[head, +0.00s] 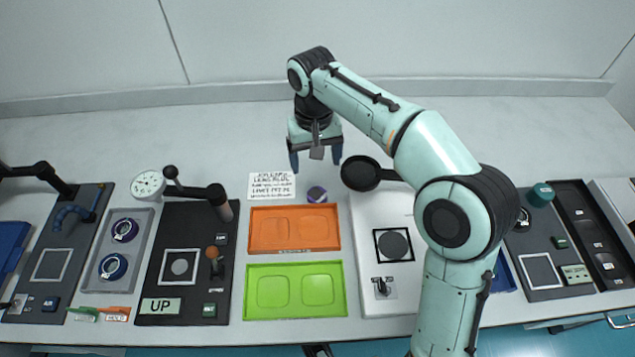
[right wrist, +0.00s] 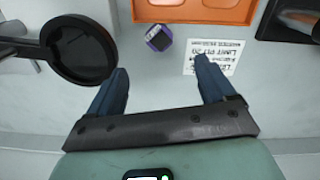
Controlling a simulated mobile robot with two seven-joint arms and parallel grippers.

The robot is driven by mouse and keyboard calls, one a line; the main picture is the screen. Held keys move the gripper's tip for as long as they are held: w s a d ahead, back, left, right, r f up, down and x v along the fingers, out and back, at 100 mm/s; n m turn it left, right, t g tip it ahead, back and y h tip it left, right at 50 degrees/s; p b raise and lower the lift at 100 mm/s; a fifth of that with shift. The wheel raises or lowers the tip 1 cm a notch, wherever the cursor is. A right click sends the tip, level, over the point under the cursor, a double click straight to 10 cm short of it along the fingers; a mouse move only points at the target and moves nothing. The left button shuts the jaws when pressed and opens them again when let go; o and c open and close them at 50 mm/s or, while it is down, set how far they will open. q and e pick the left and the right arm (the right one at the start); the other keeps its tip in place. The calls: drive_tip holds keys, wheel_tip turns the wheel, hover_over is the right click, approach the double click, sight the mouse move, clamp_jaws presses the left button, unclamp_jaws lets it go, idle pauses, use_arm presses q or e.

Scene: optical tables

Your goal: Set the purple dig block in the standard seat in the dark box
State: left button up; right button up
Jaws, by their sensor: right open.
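The purple block (head: 317,194) is small and stands on the white table just behind the orange tray (head: 295,248). It also shows in the right wrist view (right wrist: 158,38), with a dark side and a paler top. My right gripper (head: 315,162) is open and empty, behind the block in the head view. In the right wrist view its fingers (right wrist: 160,78) are spread, with the block beyond the tips and between their lines, not touched. A dark open tray with compartments (head: 577,205) lies at the far right; I cannot tell its seats apart. My left gripper is not in view.
A printed card (head: 272,186) lies left of the block. A green tray (head: 294,313) lies in front of the orange one. My right arm covers part of the right-hand stations.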

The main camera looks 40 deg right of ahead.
drive_tip(key=n, duration=0.5)
drive_tip(key=n+g+y+p, duration=0.2)
drive_tip(key=n+g+p, duration=0.1)
drive_tip(key=n, duration=2.6)
hover_over(317, 194)
drive_tip(key=w+d, duration=0.1)
drive_tip(key=w, duration=0.1)
wheel_tip(317, 194, down, 7)
drive_tip(key=shift+s+d+r, duration=0.15)
drive_tip(key=shift+t, duration=0.3)
drive_tip(key=shift+b+x, duration=0.4)
drive_tip(key=shift+x, duration=2.55)
drive_tip(key=c, duration=1.3)
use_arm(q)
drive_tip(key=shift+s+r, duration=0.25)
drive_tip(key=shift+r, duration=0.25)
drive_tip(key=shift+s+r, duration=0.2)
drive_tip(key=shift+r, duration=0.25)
use_arm(e)
drive_tip(key=shift+o, duration=0.2)
